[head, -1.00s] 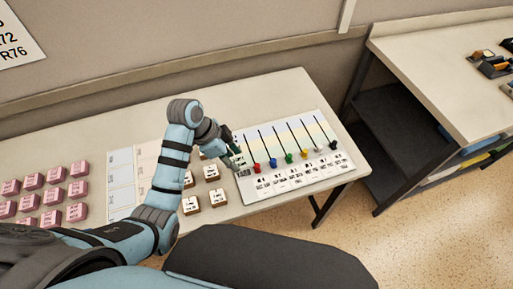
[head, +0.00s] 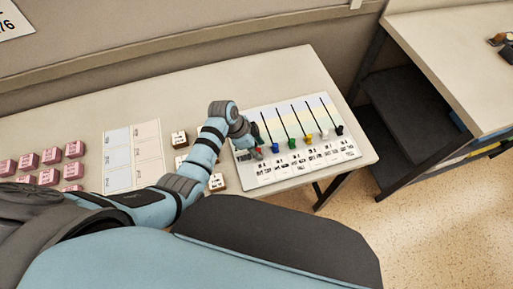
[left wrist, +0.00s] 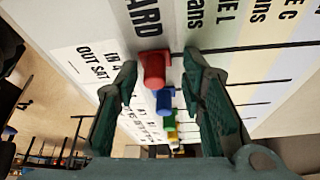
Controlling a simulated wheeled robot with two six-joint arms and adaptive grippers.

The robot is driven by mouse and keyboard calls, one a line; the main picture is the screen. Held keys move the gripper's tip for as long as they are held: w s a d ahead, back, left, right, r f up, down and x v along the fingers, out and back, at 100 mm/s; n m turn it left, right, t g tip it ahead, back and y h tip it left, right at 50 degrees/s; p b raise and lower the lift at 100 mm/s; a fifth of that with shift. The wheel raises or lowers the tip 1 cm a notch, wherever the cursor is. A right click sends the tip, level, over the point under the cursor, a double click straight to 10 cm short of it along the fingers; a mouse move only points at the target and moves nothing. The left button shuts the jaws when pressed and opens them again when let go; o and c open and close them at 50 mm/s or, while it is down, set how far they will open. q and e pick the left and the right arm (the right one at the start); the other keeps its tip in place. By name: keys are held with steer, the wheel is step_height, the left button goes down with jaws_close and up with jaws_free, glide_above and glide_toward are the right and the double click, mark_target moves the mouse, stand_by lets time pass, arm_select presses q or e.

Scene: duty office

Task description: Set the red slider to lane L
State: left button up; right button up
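The slider board (head: 322,173) lies on the table with several coloured knobs in parallel slots. The red slider (left wrist: 153,70) sits at the near end of its slot, whose dark line runs right from it in the left wrist view. In the head view the red slider (head: 259,149) is partly covered by my left gripper (head: 252,152). In the left wrist view my left gripper (left wrist: 162,78) is open, one finger on each side of the red slider; I cannot tell whether either touches it. The blue slider (left wrist: 164,100) is just beyond it. My right gripper is not in view.
Green (head: 292,143), yellow (head: 308,138), white (head: 324,134) and black (head: 339,130) sliders stand to the right. Small labelled blocks (head: 217,182) lie left of the board, and pink blocks (head: 51,156) farther left. A shelved counter (head: 450,60) stands right.

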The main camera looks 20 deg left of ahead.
arm_select(q)
steer(key=shift+s+r, duration=0.2)
steer(key=shift+s, duration=0.15)
steer(key=shift+c, duration=0.3)
steer(key=c, duration=0.3)
jaws_close()
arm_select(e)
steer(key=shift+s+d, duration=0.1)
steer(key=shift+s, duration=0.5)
arm_select(q)
steer(key=shift+w+f, duration=0.1)
steer(key=w+a+b, duration=0.1)
steer(key=w+b, duration=0.1)
steer(key=w+a+b, duration=0.1)
steer(key=w, duration=0.1)
steer(key=shift+a+f+b, duration=0.15)
steer(key=shift+a+b, duration=0.15)
steer(key=shift+a, duration=0.1)
steer(key=shift+r, duration=0.25)
steer(key=shift+o, duration=1.8)
jaws_free()
steer(key=shift+w, duration=0.1)
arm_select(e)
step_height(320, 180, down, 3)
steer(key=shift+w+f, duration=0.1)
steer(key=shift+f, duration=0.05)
